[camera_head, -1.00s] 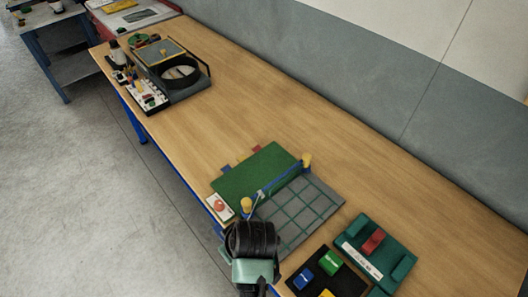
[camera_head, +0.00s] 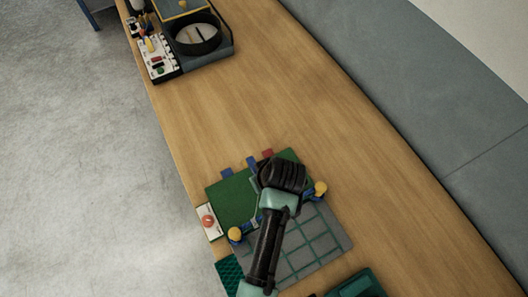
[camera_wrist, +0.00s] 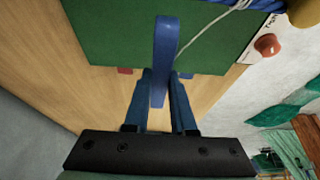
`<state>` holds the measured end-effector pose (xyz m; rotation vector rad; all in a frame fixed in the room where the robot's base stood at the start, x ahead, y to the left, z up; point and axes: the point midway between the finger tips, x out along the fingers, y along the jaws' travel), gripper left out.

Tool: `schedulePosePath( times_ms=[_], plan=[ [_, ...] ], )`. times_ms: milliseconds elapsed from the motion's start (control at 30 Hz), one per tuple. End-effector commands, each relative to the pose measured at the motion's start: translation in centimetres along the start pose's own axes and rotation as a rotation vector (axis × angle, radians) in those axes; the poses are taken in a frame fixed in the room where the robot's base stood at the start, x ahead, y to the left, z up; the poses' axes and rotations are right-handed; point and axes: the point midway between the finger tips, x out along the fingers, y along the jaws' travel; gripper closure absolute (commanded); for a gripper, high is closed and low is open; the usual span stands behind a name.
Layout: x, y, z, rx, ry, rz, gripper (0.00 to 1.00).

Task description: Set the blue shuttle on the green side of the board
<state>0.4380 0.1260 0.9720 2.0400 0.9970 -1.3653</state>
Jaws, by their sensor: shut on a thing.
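My gripper (camera_wrist: 161,78) is shut on the blue shuttle (camera_wrist: 164,45), a long narrow blue piece standing out between the fingers in the wrist view. In the head view my gripper (camera_head: 283,178) is over the far right part of the board's green side (camera_head: 230,196), and a blue bit of what looks like the shuttle (camera_head: 252,163) shows left of it. In the wrist view the green side (camera_wrist: 110,30) lies behind the shuttle. A pale cord (camera_wrist: 208,22) runs from near the shuttle to the upper right. I cannot tell whether the shuttle touches the board.
Yellow-topped posts (camera_head: 235,234) (camera_head: 320,188) stand between the green side and the grey gridded side (camera_head: 325,240). A blue tab (camera_head: 225,172) and a red tab (camera_head: 267,153) are at the far edge. Bare wood (camera_head: 220,105) lies beyond.

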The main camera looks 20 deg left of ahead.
Motion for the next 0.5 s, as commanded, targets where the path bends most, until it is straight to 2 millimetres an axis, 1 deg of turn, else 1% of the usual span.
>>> schedulePosePath(
  times_ms=[33, 233, 400, 500],
  plan=[
    [0.7, -0.1, 0.3, 0.001, -0.002, -0.002, 1.00],
    [2.5, 0.0, 1.0, 0.000, 0.000, -0.001, 1.00],
    [4.7, 0.0, 1.9, 0.001, -0.001, 0.000, 1.00],
    [5.5, 0.0, 2.3, 0.000, 0.000, 0.000, 1.00]
  ],
)
